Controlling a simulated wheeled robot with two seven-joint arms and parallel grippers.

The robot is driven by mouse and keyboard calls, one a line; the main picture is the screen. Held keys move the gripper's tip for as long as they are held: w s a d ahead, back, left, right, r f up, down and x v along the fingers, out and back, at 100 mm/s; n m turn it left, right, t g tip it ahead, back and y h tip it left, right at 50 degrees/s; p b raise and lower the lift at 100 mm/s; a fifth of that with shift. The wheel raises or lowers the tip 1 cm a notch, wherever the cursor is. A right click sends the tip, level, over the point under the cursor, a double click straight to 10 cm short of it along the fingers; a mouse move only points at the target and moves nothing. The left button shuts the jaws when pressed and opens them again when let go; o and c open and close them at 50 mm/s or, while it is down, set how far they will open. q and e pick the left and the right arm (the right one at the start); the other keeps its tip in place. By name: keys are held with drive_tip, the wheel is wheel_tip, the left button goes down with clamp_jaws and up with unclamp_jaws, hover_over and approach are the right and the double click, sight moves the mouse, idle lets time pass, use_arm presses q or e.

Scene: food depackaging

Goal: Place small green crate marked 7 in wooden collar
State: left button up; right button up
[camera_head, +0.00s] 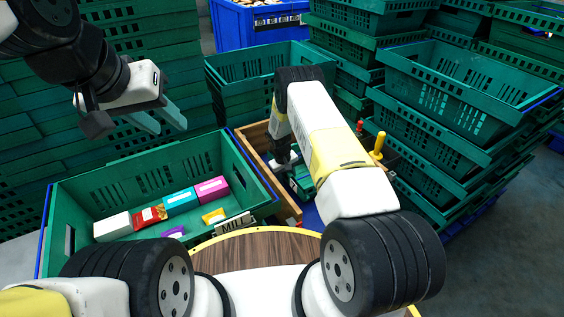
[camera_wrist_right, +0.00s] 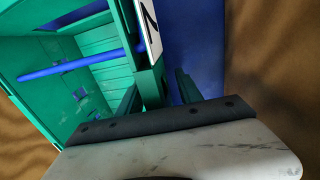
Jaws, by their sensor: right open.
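The small green crate (camera_head: 300,183) is inside the wooden collar (camera_head: 252,146), partly hidden by my right arm in the head view. In the right wrist view, the crate (camera_wrist_right: 95,55) shows its white label marked 7 (camera_wrist_right: 150,27) and a blue bar across it. Collar wood (camera_wrist_right: 265,55) shows on both sides. My right gripper (camera_wrist_right: 157,92) is open, with its fingers on either side of the crate's labelled wall; contact cannot be told. My left gripper (camera_head: 158,117) is open and empty, above and behind the large green crate at the left.
The large green crate (camera_head: 70,200) holds several coloured packets and carries a MILL label (camera_head: 236,224). Stacked green crates (camera_head: 470,90) stand at the right, with more behind and left. Yellow and red handles (camera_head: 378,146) rise beside the collar. Blue floor (camera_wrist_right: 195,40) shows beside the small crate.

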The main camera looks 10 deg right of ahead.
wheel_tip(320, 180, up, 29)
drive_tip(key=s+m+t+y, duration=0.1)
drive_tip(key=s, duration=0.2)
drive_tip(key=s+r+m+t+y, duration=0.1)
drive_tip(key=s+r, duration=0.3)
drive_tip(key=r, duration=0.3)
drive_tip(key=s+r, duration=0.3)
drive_tip(key=r, duration=0.4)
drive_tip(key=s+r+m+t+y, duration=0.1)
drive_tip(key=s+r, duration=0.5)
drive_tip(key=s, duration=0.7)
drive_tip(key=s+r+t+y, duration=0.1)
drive_tip(key=s+r, duration=0.5)
drive_tip(key=s, duration=0.7)
drive_tip(key=shift+s+d+m+t, duration=0.2)
drive_tip(key=shift+d+m+t, duration=0.25)
drive_tip(key=shift+t, duration=0.25)
